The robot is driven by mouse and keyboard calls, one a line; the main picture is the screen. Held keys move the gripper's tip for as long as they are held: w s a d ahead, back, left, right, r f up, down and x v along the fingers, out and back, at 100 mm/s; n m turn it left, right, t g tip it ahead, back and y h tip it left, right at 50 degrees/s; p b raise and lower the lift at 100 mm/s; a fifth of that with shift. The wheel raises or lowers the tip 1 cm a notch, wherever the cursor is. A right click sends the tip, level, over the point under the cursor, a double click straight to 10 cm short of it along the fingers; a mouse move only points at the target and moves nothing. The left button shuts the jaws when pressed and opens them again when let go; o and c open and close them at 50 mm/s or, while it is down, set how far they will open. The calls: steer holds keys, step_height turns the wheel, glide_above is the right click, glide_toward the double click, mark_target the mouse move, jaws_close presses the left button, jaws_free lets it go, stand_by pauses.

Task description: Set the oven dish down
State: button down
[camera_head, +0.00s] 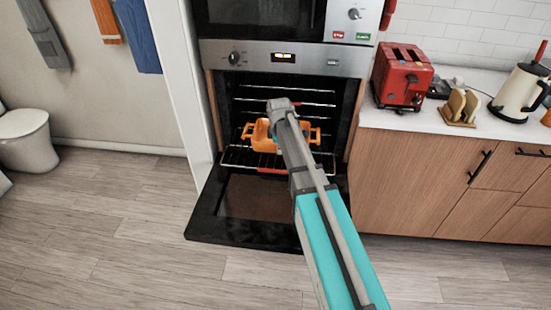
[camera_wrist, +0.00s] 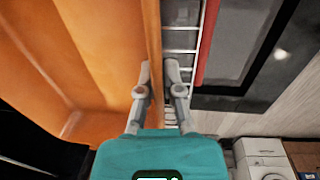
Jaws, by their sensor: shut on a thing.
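The orange oven dish (camera_head: 262,136) is inside the open oven (camera_head: 284,85), over the lower wire rack (camera_head: 240,158). It has handles at its sides, and my arm hides part of it. In the wrist view the dish (camera_wrist: 75,50) fills the left side. My gripper (camera_wrist: 158,68) is shut on the dish's near wall, with one finger on each side of it. In the head view the fingertips are hidden behind my arm. The rack bars also show in the wrist view (camera_wrist: 181,40) just beyond the wall. I cannot tell whether the dish touches the rack.
The oven door (camera_head: 235,215) is folded down in front of the oven. A counter (camera_head: 450,125) to the right holds a red toaster (camera_head: 402,77), a toast rack (camera_head: 461,107) and a kettle (camera_head: 519,90). Floor (camera_head: 110,225) is clear to the left.

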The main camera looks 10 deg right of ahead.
mark_target(278, 162)
steer(key=shift+f, duration=0.1)
steer(key=shift+w+a+f+b, duration=0.3)
steer(key=shift+f+b, duration=0.2)
steer(key=shift+b, duration=0.1)
steer(key=shift+f+b, duration=1.4)
steer(key=c, duration=0.8)
jaws_free()
steer(key=shift+s, duration=0.1)
steer(key=shift+r, duration=0.1)
step_height(278, 162, up, 12)
steer(key=s+p, duration=0.1)
steer(key=p, duration=1.1)
steer(key=shift+a, duration=0.2)
